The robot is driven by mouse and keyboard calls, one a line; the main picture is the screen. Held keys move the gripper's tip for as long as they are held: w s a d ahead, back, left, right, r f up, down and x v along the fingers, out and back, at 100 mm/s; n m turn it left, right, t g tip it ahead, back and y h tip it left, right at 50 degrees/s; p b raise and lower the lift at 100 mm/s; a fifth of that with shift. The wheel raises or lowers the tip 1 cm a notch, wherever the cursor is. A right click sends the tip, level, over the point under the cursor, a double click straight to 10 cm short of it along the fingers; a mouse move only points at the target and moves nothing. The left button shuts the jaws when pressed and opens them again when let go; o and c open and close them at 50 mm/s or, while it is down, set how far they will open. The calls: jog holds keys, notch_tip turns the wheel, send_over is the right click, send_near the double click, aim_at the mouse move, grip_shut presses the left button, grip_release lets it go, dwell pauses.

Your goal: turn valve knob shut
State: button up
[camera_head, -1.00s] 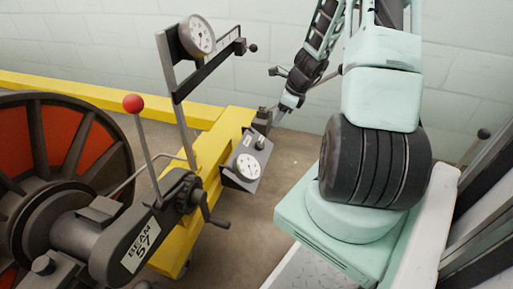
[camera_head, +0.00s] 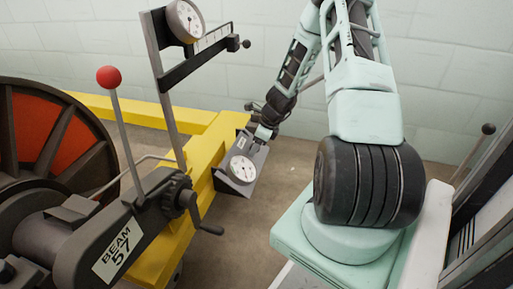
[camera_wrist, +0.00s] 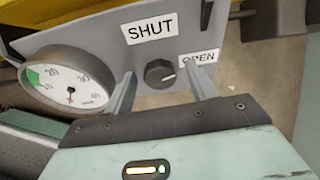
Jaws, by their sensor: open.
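In the wrist view the valve knob (camera_wrist: 159,73) is a small dark round knob with a white pointer line. The line points right, towards the OPEN label (camera_wrist: 198,59). The SHUT label (camera_wrist: 150,28) is above the knob. My gripper (camera_wrist: 163,82) is open, with one finger to the left and one to the right of the knob. I cannot tell whether either finger touches it. In the head view my gripper (camera_head: 262,135) is at the upper part of the grey panel (camera_head: 221,178) and hides the knob.
A round gauge (camera_head: 243,170) is on the same panel, left of the knob in the wrist view (camera_wrist: 66,81). A yellow frame (camera_head: 199,152) stands behind it. A red-tipped lever (camera_head: 109,77) and crank (camera_head: 207,227) stand to the left. A post with another gauge (camera_head: 186,21) rises nearby.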

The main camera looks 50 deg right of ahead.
jog(key=shift+c, duration=0.3)
jog(key=c, duration=0.9)
jog(key=shift+f+n+b, duration=0.1)
jog(key=shift+n+b, duration=0.2)
jog(key=shift+n, duration=0.1)
jog(key=n+b, duration=0.1)
jog(key=n, duration=0.1)
jog(key=shift+s+f+n+h+b, duration=0.1)
jog(key=shift+n+h+b, duration=0.2)
jog(key=shift+b, duration=0.1)
jog(key=n+t+b, duration=0.1)
jog(key=n, duration=0.2)
jog(key=shift+s+a+h, duration=0.1)
jog(key=shift+a+h, duration=0.05)
jog(key=shift+h, duration=0.15)
jog(key=n+t, duration=0.1)
jog(key=n, duration=0.3)
jog(key=shift+n+p, duration=0.3)
jog(key=shift+p, duration=0.1)
jog(key=shift+s+n+t+p, duration=0.15)
jog(key=shift+n+t+p, duration=0.15)
jog(key=shift+n+p, duration=1.1)
jog(key=shift+n+b, duration=0.4)
jog(key=shift+n, duration=0.1)
